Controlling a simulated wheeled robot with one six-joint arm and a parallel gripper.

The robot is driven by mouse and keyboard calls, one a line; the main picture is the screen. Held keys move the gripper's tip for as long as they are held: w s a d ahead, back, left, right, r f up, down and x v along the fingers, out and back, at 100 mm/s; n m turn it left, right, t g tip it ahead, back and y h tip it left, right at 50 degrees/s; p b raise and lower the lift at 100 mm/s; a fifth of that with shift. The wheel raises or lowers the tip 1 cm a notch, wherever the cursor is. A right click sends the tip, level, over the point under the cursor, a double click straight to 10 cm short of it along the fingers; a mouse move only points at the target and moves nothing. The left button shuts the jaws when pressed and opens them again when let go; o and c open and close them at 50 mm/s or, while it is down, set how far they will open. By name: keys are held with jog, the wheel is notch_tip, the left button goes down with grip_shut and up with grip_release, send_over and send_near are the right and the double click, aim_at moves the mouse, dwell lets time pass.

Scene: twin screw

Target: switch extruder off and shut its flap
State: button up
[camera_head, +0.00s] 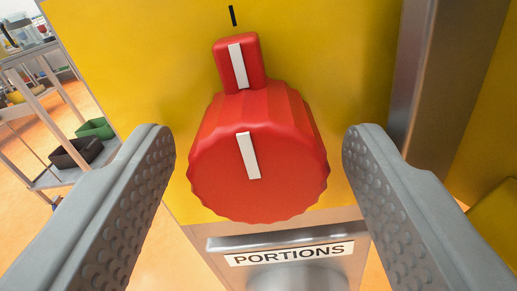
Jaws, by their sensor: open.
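A large red ribbed knob (262,165) with a white pointer mark sits on the yellow panel (130,50) of the machine, in the middle of the view. A red tab with a second white mark rises from its top. Both marks line up roughly with a short black tick (232,16) on the panel above. My gripper (257,145) is open, with one grey finger on each side of the knob and a visible gap to it. Below, a metal front with a bar carries a label reading PORTIONS (289,254). I cannot tell whether this is the flap.
A metal column (430,90) stands right of the panel, close to my right finger. At the far left is a shelf rack (60,178) with a green bin (95,129) and a dark bin (76,153). Orange floor shows below and left.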

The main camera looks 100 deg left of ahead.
jog(key=c, duration=1)
jog(key=n, duration=0.4)
jog(key=shift+n, duration=0.4)
jog(key=n, duration=0.4)
jog(key=shift+n, duration=0.3)
jog(key=n, duration=0.4)
jog(key=shift+n, duration=2.3)
